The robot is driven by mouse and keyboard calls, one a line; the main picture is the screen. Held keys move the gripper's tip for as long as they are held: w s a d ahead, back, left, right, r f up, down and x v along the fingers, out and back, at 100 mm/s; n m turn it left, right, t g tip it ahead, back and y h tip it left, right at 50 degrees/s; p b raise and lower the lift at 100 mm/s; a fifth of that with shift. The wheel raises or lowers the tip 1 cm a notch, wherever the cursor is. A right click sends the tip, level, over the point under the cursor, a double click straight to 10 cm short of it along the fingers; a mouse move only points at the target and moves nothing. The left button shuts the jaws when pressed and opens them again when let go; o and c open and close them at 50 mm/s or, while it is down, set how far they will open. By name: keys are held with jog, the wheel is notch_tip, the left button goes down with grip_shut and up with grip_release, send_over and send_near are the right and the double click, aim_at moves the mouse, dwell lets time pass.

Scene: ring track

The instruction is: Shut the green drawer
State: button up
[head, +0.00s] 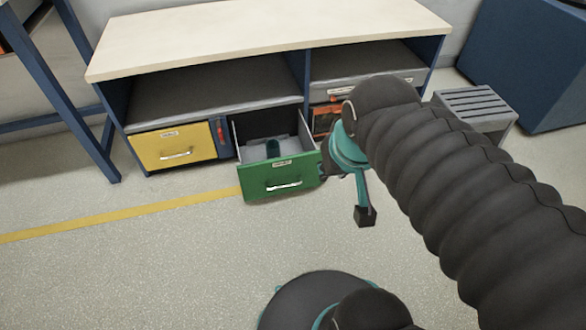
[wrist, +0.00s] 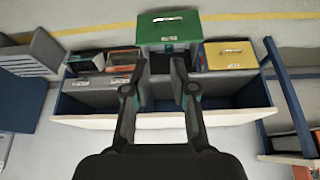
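The green drawer (head: 278,178) is pulled out of the lower middle of the cabinet, its silver handle on the front. Its grey inside shows from above, with a dark teal item in it. In the wrist view, which is upside down, the green drawer (wrist: 168,30) is at the top centre, beyond my fingertips. My gripper (wrist: 160,68) is open, with nothing between its fingers. In the head view my gripper is largely hidden by my arm, close to the drawer's right side; I cannot tell whether they touch.
The pale-topped cabinet (head: 260,32) has a yellow drawer (head: 173,147), shut, left of the green one. A grey slatted box (head: 474,106) and a blue block (head: 530,60) stand at the right. A blue-legged table is at the left. The floor before the drawers is clear.

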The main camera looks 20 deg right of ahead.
jog(key=w+d+f+g, duration=0.1)
jog(key=f, duration=0.2)
jog(key=w+d+f+m+g, duration=0.1)
jog(key=d+f, duration=0.1)
jog(key=w+d+f+m+g, duration=0.1)
jog(key=f+g, duration=0.1)
jog(key=f, duration=0.1)
jog(key=shift+d+f, duration=0.15)
jog(key=shift+f, duration=0.15)
grip_shut()
jog(key=n+t+y, duration=1.2)
jog(key=n+y, duration=0.1)
jog(key=n, duration=1.7)
send_near(291, 159)
jog(key=a, duration=0.4)
jog(key=w, duration=0.3)
jog(key=shift+a, duration=0.15)
jog(key=shift+w, duration=0.7)
